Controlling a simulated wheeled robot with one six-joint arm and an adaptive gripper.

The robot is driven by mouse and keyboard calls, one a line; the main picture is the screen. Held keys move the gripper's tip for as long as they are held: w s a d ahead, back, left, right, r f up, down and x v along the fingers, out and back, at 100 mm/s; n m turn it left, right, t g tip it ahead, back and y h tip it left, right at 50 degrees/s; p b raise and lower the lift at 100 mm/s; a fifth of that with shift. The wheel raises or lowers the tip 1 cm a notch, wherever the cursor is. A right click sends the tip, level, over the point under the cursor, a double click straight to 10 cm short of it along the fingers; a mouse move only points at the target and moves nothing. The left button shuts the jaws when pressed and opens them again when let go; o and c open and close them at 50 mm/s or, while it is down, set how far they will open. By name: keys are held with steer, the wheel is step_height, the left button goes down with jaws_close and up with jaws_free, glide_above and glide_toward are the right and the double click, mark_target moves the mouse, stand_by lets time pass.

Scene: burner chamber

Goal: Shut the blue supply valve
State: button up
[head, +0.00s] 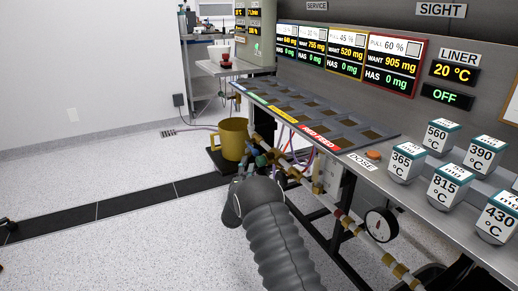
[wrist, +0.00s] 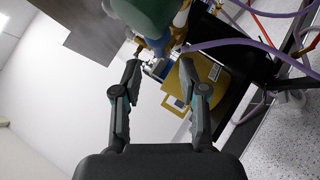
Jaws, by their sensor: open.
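The wrist view shows my gripper (wrist: 160,72) with its two fingers spread wide. A small blue part (wrist: 160,68) shows between and beyond the fingertips; it may be the blue valve's handle, but I cannot tell. A large rounded green part (wrist: 145,14) is close at the top of that view, beside brass fittings (wrist: 181,18). In the head view my grey sleeved arm reaches to the brass pipe (head: 293,172) under the console edge. Small green and blue parts (head: 262,159) sit on the pipe there, and my wrist partly hides this area.
A yellow mug (head: 233,138) stands on a black plate just behind the pipe; it shows in the wrist view too (wrist: 184,84). Purple hoses (wrist: 245,44) hang near. The console shelf (head: 330,143) overhangs on the right, with a gauge (head: 381,224) below.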

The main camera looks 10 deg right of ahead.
mark_target(252, 149)
steer(key=x, duration=0.8)
steer(key=shift+w+r, duration=0.15)
steer(key=shift+w, duration=0.15)
